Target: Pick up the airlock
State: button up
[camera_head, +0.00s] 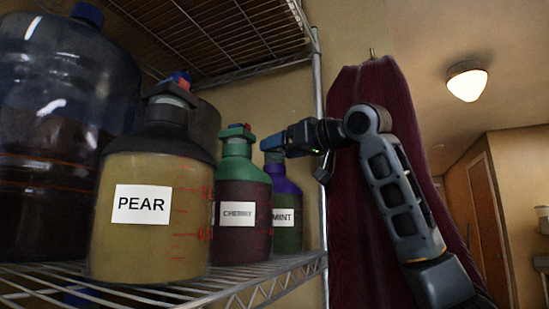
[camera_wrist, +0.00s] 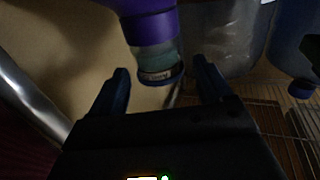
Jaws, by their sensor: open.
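The bottle labelled MINT (camera_head: 286,215) has a purple shoulder and stands at the right end of the shelf. My gripper (camera_head: 280,143) is at its top, coming in from the right. In the wrist view, my open gripper (camera_wrist: 160,82) has one finger on each side of the bottle's teal neck end (camera_wrist: 158,62), below the purple part (camera_wrist: 153,28). I cannot make out a separate airlock on it; contact is unclear.
A big dark carboy (camera_head: 55,120) stands at the far left. The wire shelf (camera_head: 270,272) has a metal post (camera_head: 318,100) close to my gripper. Another wire shelf (camera_head: 200,35) hangs above. A maroon cloth (camera_head: 352,200) hangs behind my arm.

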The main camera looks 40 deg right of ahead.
aim_at(279, 158)
jog(key=shift+w, duration=0.7)
jog(key=shift+c, duration=0.4)
jog(key=c, duration=1.1)
jog(key=shift+r, duration=0.1)
jog(key=shift+c, duration=0.2)
jog(key=shift+r, duration=0.25)
notch_tip(279, 158, up, 3)
jog(key=shift+r, duration=0.1)
jog(key=s+b, duration=0.2)
jog(key=s, duration=1.5)
jog(key=shift+s+f, duration=0.25)
jog(key=shift+s, duration=0.05)
